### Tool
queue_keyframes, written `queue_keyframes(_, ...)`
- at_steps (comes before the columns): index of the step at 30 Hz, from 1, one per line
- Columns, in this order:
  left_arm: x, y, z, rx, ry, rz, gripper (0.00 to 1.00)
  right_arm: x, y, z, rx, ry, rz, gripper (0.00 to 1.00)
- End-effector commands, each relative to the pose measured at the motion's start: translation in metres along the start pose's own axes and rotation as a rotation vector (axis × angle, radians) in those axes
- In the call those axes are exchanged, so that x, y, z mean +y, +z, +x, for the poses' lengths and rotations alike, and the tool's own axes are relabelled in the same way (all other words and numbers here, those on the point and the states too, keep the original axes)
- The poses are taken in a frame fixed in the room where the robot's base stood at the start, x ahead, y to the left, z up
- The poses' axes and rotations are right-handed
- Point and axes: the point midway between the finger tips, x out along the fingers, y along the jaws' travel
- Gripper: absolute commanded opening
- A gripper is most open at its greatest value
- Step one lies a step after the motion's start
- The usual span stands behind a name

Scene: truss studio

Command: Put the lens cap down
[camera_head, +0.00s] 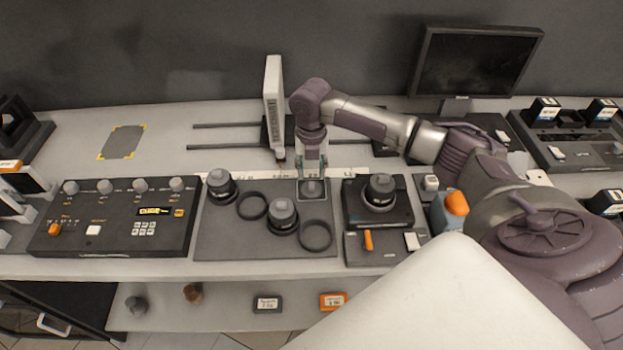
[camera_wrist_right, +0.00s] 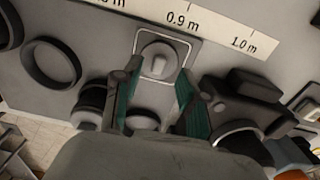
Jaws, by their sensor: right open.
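The lens cap (camera_head: 312,188) is a small dark grey disc with a raised grip. It lies inside a light square outline on the grey mat, near the mat's back right corner. In the right wrist view the lens cap (camera_wrist_right: 158,61) shows inside the same outline, with a raised bar across its top. My right gripper (camera_head: 312,173) points down over it. In the wrist view my right gripper (camera_wrist_right: 160,85) is open, its green-padded fingers apart on either side below the cap in the picture. I cannot tell whether they touch it. My left gripper is not in view.
Lenses (camera_head: 283,215) and dark rings (camera_head: 316,235) stand on the mat (camera_head: 215,243). A camera body with a lens (camera_head: 380,190) is close right of the cap. A control panel (camera_head: 110,225) lies left. A white upright panel (camera_head: 273,105) stands behind, beside my arm.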

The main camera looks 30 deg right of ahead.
Motion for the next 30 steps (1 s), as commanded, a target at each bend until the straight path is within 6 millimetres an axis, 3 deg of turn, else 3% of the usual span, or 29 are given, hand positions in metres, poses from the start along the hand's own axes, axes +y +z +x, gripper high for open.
queue_keyframes(6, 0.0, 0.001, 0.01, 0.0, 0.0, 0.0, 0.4, 0.0, 0.001, -0.046, -0.003, 0.001, 0.0, 0.42)
queue_keyframes(12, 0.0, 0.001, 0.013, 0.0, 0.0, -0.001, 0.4, 0.0, 0.001, -0.073, -0.001, 0.001, 0.002, 0.42)
queue_keyframes(30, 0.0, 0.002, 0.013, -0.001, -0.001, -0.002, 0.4, 0.0, 0.0, -0.08, 0.001, 0.0, 0.001, 0.42)
